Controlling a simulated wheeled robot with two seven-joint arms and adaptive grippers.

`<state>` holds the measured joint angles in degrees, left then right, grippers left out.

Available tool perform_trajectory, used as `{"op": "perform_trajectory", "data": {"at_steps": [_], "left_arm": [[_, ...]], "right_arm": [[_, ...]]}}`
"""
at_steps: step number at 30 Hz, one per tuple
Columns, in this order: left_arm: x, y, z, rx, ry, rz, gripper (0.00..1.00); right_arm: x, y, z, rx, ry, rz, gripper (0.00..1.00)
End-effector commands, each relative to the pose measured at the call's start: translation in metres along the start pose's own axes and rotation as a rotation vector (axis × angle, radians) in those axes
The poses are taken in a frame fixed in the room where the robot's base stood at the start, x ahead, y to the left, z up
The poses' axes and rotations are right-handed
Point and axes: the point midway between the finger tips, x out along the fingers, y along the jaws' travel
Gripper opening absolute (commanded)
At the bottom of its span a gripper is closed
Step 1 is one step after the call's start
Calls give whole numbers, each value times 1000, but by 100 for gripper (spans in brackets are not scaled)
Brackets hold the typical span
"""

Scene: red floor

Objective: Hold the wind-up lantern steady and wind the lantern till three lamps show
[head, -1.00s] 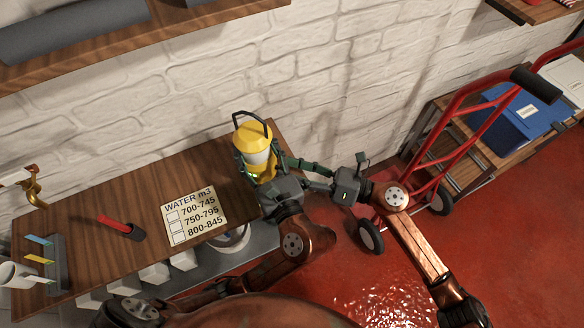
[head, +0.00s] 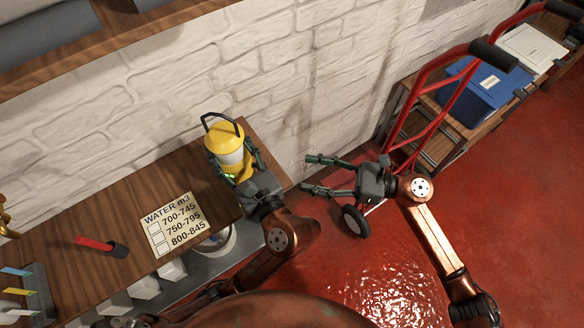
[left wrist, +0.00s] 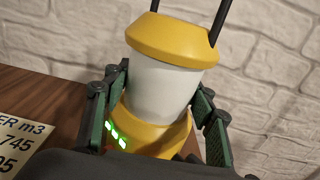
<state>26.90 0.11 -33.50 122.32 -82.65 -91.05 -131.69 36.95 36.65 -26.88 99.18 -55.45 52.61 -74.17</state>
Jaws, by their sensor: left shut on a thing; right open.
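The wind-up lantern (head: 229,157) stands upright near the right end of the wooden bench. It has a yellow cap and base, a pale middle and a black handle. My left gripper (head: 240,166) is shut around its body. In the left wrist view the lantern (left wrist: 168,85) sits between my green-padded fingers, and green lamps (left wrist: 117,135) glow on its base; three seem lit. My right gripper (head: 308,173) is open and empty, to the right of the lantern and apart from it. The lantern's crank is not visible to me.
A card reading WATER m3 (head: 172,224) and a red-and-black tool (head: 103,246) lie on the bench (head: 120,205). A red hand truck (head: 420,112) stands right of my right gripper, before a low shelf with a blue box (head: 487,88). Red floor lies open in front.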

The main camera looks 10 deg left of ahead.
Motion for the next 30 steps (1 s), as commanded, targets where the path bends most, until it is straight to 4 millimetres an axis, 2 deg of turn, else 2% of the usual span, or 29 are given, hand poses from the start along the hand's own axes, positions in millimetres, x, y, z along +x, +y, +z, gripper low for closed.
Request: {"op": "perform_trajectory", "data": {"at_steps": [1,17,30], "left_arm": [[0,0,2,-3,-5,-1,0],[0,0,2,-3,-5,-1,0],[0,0,2,-2,-5,0,0]], "right_arm": [[-6,1,0,21,0,3,52],[0,8,4,802,-4,26,52],[-2,6,-3,1410,-2,9,52]]}}
